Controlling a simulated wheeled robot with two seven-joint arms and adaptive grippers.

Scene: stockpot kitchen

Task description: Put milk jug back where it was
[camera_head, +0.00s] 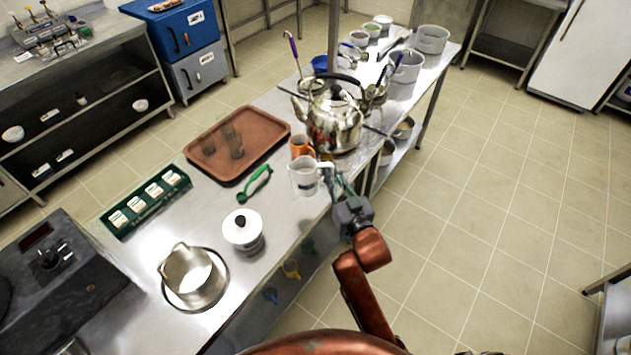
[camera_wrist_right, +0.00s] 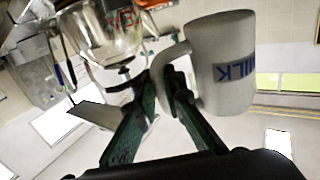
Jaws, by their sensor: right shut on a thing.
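The milk jug (camera_head: 303,178) is a white-grey jug near the right edge of the steel counter (camera_head: 207,232), in front of the orange mug. In the right wrist view the jug (camera_wrist_right: 222,62) shows its blue MILK label, with its handle between my fingers. My right gripper (camera_head: 328,177) reaches in from the right side and is shut on the jug's handle; its green fingers also show in the right wrist view (camera_wrist_right: 163,98). The head view does not show clearly whether the jug's base touches the counter. My left gripper is not in view.
The orange mug (camera_head: 301,146) and big steel kettle (camera_head: 335,122) stand behind the jug. A brown tray (camera_head: 218,172) with glasses lies left, a green-handled tool (camera_head: 256,184) nearer. A white lidded pot (camera_head: 243,231) and steel pot (camera_head: 190,278) stand in front.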

